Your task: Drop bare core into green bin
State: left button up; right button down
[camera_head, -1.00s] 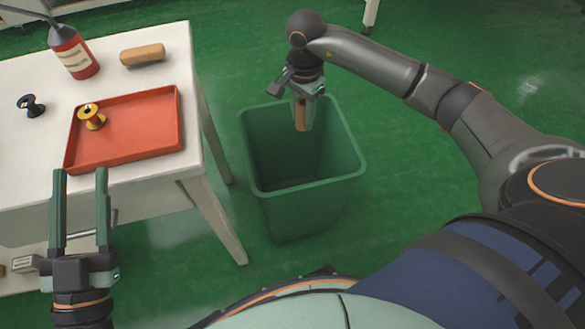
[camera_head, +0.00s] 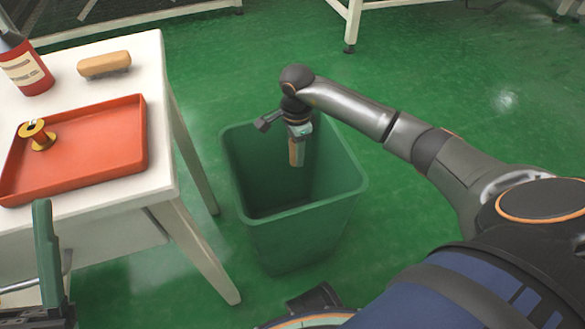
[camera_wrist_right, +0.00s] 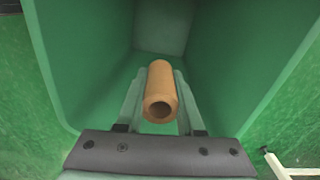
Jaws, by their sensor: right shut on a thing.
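The bare core (camera_wrist_right: 160,92) is a brown hollow tube, held between the fingers of my right gripper (camera_wrist_right: 158,100) in the right wrist view. In the head view my right gripper (camera_head: 298,140) points down inside the mouth of the green bin (camera_head: 310,207), near its back part, with the core (camera_head: 296,153) partly hidden by the fingers. The bin is an open green tub on the floor, and its visible inside looks empty. My left gripper (camera_head: 47,262) is partly cut off at the lower left, and only one finger shows clearly.
A white table (camera_head: 170,212) stands at the left. On it are a red tray (camera_head: 95,160) holding a yellow spool (camera_head: 37,134), a wooden-backed brush (camera_head: 104,65) and a red bottle (camera_head: 24,68). Green floor (camera_head: 430,75) is clear behind the bin.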

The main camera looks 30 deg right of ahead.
pick_arm(q)
jog(key=shift+f, duration=0.4)
pick_arm(e)
jog(key=shift+f, duration=0.4)
jog(key=shift+c, duration=2.3)
grip_release()
pick_arm(q)
jog(key=r+p, duration=0.4)
jog(key=r, duration=0.1)
jog(key=shift+s+a+r, duration=0.1)
jog(key=shift+a, duration=0.2)
pick_arm(e)
notch_tip(320, 180, up, 12)
jog(key=shift+r, duration=0.25)
